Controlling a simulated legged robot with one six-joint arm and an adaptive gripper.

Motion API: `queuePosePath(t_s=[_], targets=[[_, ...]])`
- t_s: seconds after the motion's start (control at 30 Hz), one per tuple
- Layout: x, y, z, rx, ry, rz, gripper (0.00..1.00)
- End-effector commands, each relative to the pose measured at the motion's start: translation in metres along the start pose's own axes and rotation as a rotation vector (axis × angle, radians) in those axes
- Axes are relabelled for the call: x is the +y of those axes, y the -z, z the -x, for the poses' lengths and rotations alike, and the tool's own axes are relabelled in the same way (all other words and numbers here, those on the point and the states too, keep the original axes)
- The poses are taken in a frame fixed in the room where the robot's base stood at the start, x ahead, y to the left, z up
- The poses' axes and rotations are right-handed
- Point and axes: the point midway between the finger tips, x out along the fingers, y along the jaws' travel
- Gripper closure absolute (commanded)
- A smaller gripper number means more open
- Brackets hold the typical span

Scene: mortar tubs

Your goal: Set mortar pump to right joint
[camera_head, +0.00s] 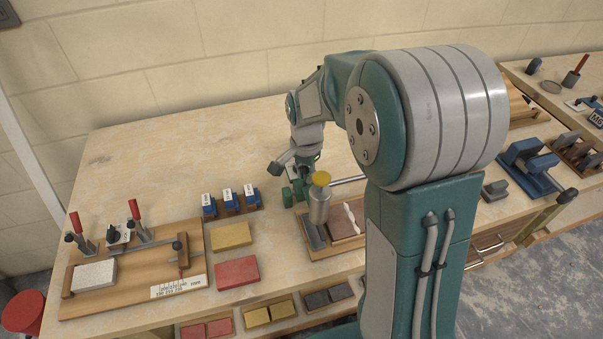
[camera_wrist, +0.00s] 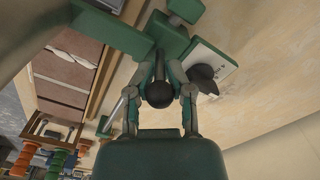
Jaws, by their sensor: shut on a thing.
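My gripper (camera_head: 302,172) reaches down at the bench's middle, behind a metal cylinder with a yellow top (camera_head: 320,200). In the wrist view my gripper (camera_wrist: 160,108) has its two fingers on either side of a dark round knob (camera_wrist: 158,95) and is shut on it. Beyond the fingers is a green fixture (camera_wrist: 125,38), which I take for the mortar pump; its white plate (camera_wrist: 212,58) carries a dark pointer knob (camera_wrist: 203,78). A board with brown bricks (camera_wrist: 65,75) and pale joints lies left of it. The same brick board (camera_head: 345,222) is beside the cylinder in the head view.
A wooden jig with red-handled clamps (camera_head: 135,210) stands at left. A yellow block (camera_head: 231,236), a red block (camera_head: 236,272) and small blue blocks (camera_head: 230,198) lie near the gripper. Blue fixtures (camera_head: 530,165) stand at right. The back left bench is clear.

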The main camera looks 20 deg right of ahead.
Motion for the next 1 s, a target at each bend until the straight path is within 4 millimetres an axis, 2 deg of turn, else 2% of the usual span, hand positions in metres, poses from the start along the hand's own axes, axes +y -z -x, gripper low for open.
queuePosePath(t_s=[0.17,0.4,0.6,0.8,1.0], targets=[[0.021,0.033,0.003,0.006,0.005,-0.009,1.00],[0.062,0.093,0.003,0.006,0.004,-0.010,1.00],[0.090,0.136,0.004,0.008,0.004,-0.007,1.00],[0.110,0.166,0.004,0.008,0.003,-0.005,1.00],[0.119,0.179,0.004,0.009,0.004,-0.003,1.00]])
